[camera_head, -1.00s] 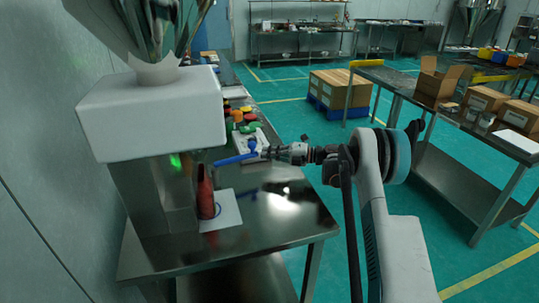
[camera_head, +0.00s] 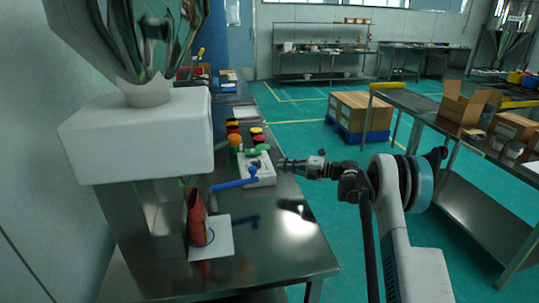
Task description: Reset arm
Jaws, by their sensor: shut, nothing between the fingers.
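My gripper (camera_head: 284,164) points left at the end of my arm, over the right edge of the steel table (camera_head: 265,250). It is small in view; its fingers are shut with nothing held. Its tip is just right of a white tray (camera_head: 262,174), apart from the blue-handled tool (camera_head: 234,184) that lies partly on the tray. The vibrating sieve machine, with a white box body (camera_head: 140,135) and a metal hopper (camera_head: 130,40), stands at the left of the table.
Several coloured pieces (camera_head: 235,140) lie behind the tray. A pallet of cartons (camera_head: 358,115) and a right-hand table with an open box (camera_head: 463,108) stand beyond. The floor between is clear.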

